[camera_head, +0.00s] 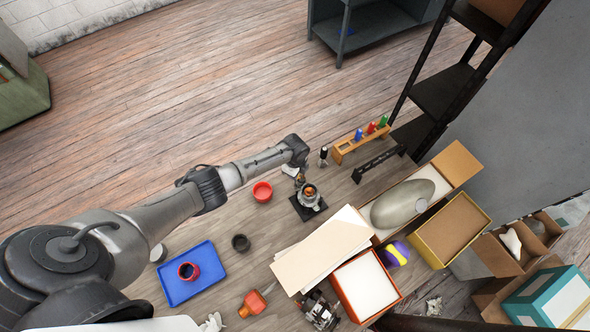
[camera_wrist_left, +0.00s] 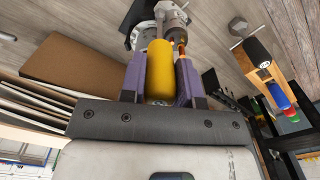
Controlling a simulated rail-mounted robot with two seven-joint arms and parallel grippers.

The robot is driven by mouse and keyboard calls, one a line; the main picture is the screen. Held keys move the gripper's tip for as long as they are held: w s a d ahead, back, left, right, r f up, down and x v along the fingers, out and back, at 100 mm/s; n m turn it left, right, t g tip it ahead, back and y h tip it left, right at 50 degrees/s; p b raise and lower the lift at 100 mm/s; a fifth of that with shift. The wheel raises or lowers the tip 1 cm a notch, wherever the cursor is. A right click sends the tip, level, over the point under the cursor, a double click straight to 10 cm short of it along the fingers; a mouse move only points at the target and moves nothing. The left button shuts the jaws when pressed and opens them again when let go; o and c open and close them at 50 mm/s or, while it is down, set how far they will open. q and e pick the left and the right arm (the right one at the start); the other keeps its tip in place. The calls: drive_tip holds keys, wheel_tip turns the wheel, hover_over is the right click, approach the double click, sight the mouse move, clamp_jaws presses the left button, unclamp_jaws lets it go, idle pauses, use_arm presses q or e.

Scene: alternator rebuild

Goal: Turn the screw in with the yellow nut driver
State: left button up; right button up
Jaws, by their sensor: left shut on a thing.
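My left gripper (camera_wrist_left: 158,75) is shut on the yellow nut driver, its purple fingers on either side of the yellow handle (camera_wrist_left: 158,66). In the head view the left gripper (camera_head: 299,176) is small, above the alternator (camera_head: 309,197), which stands on a dark base plate (camera_head: 303,212). The alternator also shows in the left wrist view (camera_wrist_left: 174,18), just beyond the handle, with copper-coloured parts. The driver's tip and the screw are hidden, so I cannot tell whether they touch. My right gripper is in neither view.
A wooden rack (camera_head: 341,149) with blue, red and green handles stands behind. A red bowl (camera_head: 262,192) and a dark cup (camera_head: 241,243) are left of the alternator. A blue tray (camera_head: 207,254) lies front left. Cardboard sheets (camera_head: 318,252) and an orange-rimmed box (camera_head: 366,287) crowd the right.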

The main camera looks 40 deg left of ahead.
use_arm(q)
drive_tip(key=n, duration=0.3)
drive_tip(key=shift+r+p, duration=0.1)
drive_tip(key=shift+p, duration=0.3)
drive_tip(key=n, duration=0.4)
drive_tip(key=shift+n, duration=0.4)
drive_tip(key=n, duration=0.4)
drive_tip(key=shift+n, duration=0.3)
drive_tip(key=n, duration=0.6)
drive_tip(key=shift+n, duration=0.3)
drive_tip(key=n, duration=0.9)
drive_tip(key=shift+d+n, duration=0.1)
drive_tip(key=shift+n, duration=0.2)
drive_tip(key=n, duration=0.3)
